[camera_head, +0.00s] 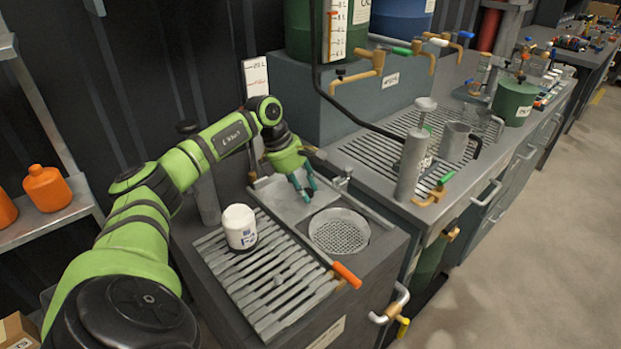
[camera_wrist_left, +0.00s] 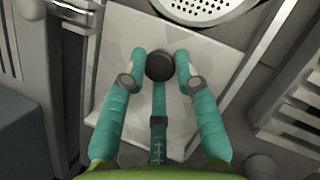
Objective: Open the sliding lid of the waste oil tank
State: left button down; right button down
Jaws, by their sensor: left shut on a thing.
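The sliding lid (camera_head: 275,193) is a flat grey plate on top of the waste oil tank (camera_head: 375,275). It lies behind and to the left of the round opening with a perforated strainer (camera_head: 340,232), which shows uncovered. My left gripper (camera_head: 304,192) is over the lid with its teal fingers pointing down. In the left wrist view, the fingers of the gripper (camera_wrist_left: 160,68) are closed around a dark round knob (camera_wrist_left: 160,66) on the lid (camera_wrist_left: 120,45). The strainer (camera_wrist_left: 205,8) shows at the top edge there. My right gripper is not in view.
A white jar (camera_head: 239,227) stands on the slatted drain grate (camera_head: 275,285) left of the strainer. An orange-handled tool (camera_head: 345,274) lies across the grate's right edge. A hand pump (camera_head: 412,160) and metal jug (camera_head: 454,141) stand on the right counter. Wall shelves are at left.

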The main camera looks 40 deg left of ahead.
pick_arm(q)
jog(key=c, duration=0.9)
grip_release()
jog(key=shift+c, duration=0.2)
jog(key=shift+s, duration=0.1)
jog(key=shift+r, duration=0.1)
notch_tip(320, 180, up, 10)
